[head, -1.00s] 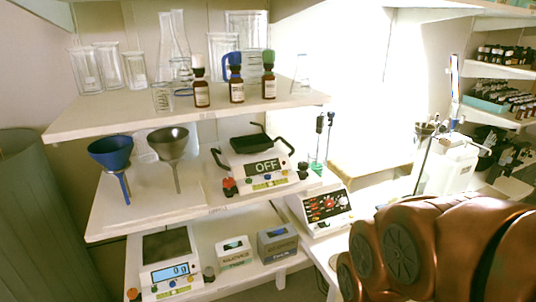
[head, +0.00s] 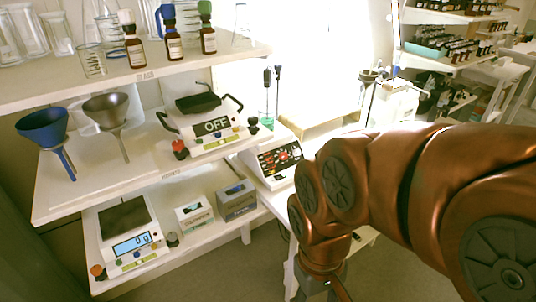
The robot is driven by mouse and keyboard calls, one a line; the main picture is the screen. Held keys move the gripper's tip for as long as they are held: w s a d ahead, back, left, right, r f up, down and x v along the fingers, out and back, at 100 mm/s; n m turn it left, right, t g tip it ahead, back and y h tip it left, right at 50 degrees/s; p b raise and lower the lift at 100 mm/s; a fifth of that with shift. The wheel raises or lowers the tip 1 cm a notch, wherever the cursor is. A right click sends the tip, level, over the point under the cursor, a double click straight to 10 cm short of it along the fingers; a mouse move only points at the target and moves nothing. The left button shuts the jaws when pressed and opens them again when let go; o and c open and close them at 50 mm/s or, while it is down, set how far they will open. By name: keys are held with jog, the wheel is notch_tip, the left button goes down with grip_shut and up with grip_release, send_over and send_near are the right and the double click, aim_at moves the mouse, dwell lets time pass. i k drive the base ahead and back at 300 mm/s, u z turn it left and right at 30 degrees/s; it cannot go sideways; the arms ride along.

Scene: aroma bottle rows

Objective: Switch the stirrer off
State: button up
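A white device with a dark display reading OFF (head: 212,126) stands on the middle shelf. It has a black top, black handles, coloured buttons and a red knob at its front left. I cannot tell for sure whether it is the stirrer. A white control box with red buttons on a dark panel (head: 278,158) stands lower, to its right. A white machine (head: 392,103) stands farther right on the bench. My copper-coloured arm fills the right side and bends down to the bottom edge. My gripper's fingers are out of view below.
A blue funnel (head: 44,128) and a grey funnel (head: 107,108) stand left on the middle shelf. A scale (head: 128,235) and two small boxes (head: 236,200) are on the lower shelf. Brown bottles (head: 172,42) and glassware line the top shelf. Bottle racks (head: 455,45) are at back right.

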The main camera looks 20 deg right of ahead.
aim_at(280, 176)
jog(key=u, duration=2.1)
jog(key=k, duration=0.7)
jog(key=z, duration=1.05)
jog(key=i, duration=0.5)
jog(key=u, duration=0.05)
